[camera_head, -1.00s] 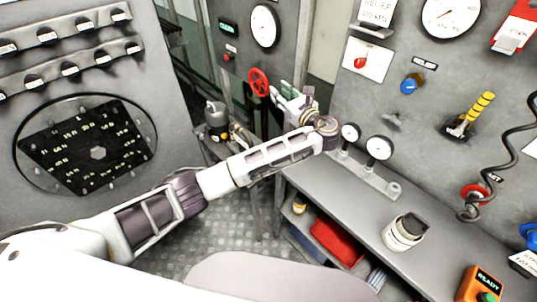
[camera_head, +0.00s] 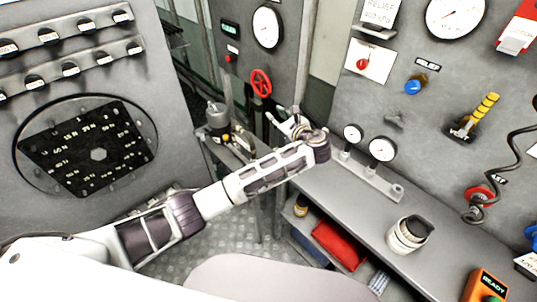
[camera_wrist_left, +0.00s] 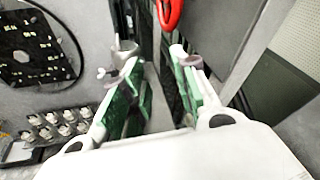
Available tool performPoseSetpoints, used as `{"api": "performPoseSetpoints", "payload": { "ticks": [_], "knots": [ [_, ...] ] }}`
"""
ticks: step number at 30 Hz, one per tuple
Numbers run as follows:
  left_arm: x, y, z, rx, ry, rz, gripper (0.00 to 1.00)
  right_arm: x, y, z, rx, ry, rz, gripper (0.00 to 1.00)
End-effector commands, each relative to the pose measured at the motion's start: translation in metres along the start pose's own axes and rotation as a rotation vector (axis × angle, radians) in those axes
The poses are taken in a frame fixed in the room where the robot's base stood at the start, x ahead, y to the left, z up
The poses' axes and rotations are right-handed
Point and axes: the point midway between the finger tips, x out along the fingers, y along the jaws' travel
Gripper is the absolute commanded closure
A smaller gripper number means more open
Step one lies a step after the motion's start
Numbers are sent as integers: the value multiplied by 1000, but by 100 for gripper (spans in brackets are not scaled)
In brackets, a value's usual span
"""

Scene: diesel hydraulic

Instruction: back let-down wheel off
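The red let-down wheel (camera_head: 261,82) is mounted on the grey panel at the back, below a round gauge. In the left wrist view part of the red wheel (camera_wrist_left: 169,12) shows at the top edge, beyond the fingertips. My left gripper (camera_head: 281,122) is below the wheel and a little to its right in the head view, apart from it. In the left wrist view the two green-padded fingers of my left gripper (camera_wrist_left: 157,62) stand apart with nothing between them. My right gripper is not in view.
A grey bench (camera_head: 345,207) holds a white jar (camera_head: 406,236) and two small gauges on a manifold. A dark cylindrical device (camera_head: 217,120) stands left of the gripper. A panel with a yellow-handled lever (camera_head: 487,105) is at the right.

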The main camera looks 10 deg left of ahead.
Motion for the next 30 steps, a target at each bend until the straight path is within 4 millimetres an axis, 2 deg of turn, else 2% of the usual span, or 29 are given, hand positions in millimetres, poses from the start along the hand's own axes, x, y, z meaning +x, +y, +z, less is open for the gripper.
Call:
{"api": "performPoseSetpoints", "payload": {
  "ticks": [30],
  "knots": [
    [11, 66, -102, -264, 280, 94, 71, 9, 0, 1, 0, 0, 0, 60]
  ]
}}
